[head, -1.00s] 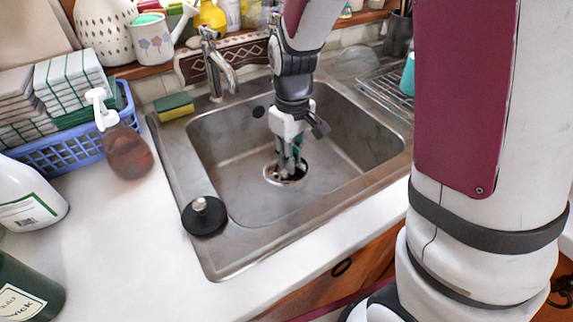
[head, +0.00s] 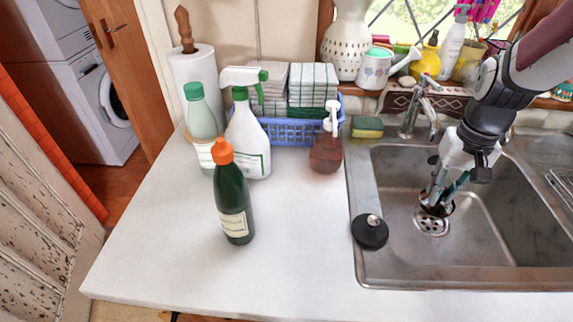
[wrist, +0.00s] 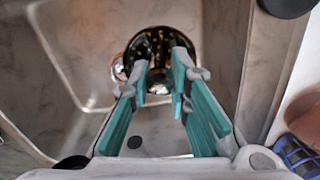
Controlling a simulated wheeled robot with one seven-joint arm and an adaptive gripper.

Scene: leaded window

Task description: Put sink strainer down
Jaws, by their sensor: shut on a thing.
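My gripper (head: 437,194) reaches down into the steel sink (head: 489,245), its teal-padded fingers shut on the sink strainer (head: 438,209). The strainer looks dark with a shiny rim and is held just above the drain hole (head: 432,225), slightly off it towards the back. In the wrist view the strainer (wrist: 158,47) is a round, glossy dark cup at the tips of my gripper (wrist: 166,72). The fingers cover part of its near side.
A black stopper (head: 370,232) sits on the sink's left rim. A green bottle with orange cap (head: 234,205), a spray bottle (head: 248,140) and a soap dispenser (head: 326,153) stand on the counter. A sponge (head: 367,127) lies by the faucet (head: 421,108). The front counter is clear.

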